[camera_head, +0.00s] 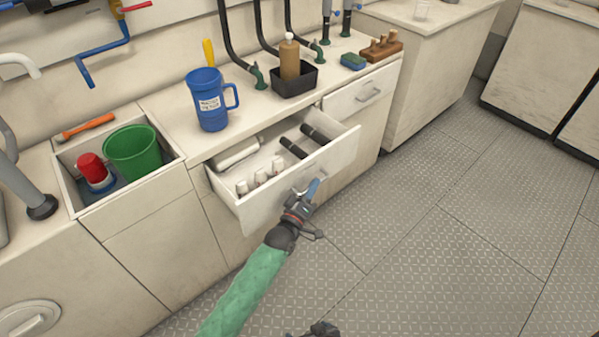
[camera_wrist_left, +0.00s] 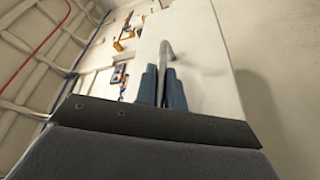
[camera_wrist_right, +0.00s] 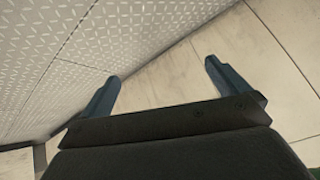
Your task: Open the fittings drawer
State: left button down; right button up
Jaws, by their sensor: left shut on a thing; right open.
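The fittings drawer (camera_head: 288,196) is pulled out from the counter in the head view. Inside lie a pale roll, several small white-capped items and two dark cylinders. My left gripper (camera_head: 310,190) is at the drawer's front, shut on the drawer handle (camera_wrist_left: 167,55). In the left wrist view the two blue fingers close around the metal bar of the handle, with the white drawer front behind it. My right gripper (camera_wrist_right: 160,85) is open and empty in the right wrist view, above the floor near a pale cabinet face. In the head view only a dark part shows at the bottom edge.
A blue mug (camera_head: 209,100) stands on the counter above the drawer. A sink-like recess to the left holds a green bucket (camera_head: 133,152) and a red item (camera_head: 92,169). A closed drawer (camera_head: 352,98) is to the right. The patterned floor (camera_head: 430,230) is clear.

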pick_arm(q)
jog(key=s+d+p, duration=0.2)
jog(key=s+d, duration=0.3)
jog(key=s, duration=0.3)
jog(key=shift+d, duration=0.4)
pick_arm(e)
notch_tip(320, 180, up, 11)
jog(key=g, duration=0.1)
jog(key=shift+w+f, duration=0.15)
pick_arm(q)
jog(key=shift+f, duration=0.1)
jog(key=c, duration=1.5)
grip_release()
jog(key=v, duration=0.7)
jog(key=shift+s+a+b, duration=0.25)
jog(key=shift+s+b, duration=0.05)
jog(key=shift+b, duration=0.1)
pick_arm(e)
notch_tip(320, 180, down, 4)
jog(key=shift+w, duration=0.1)
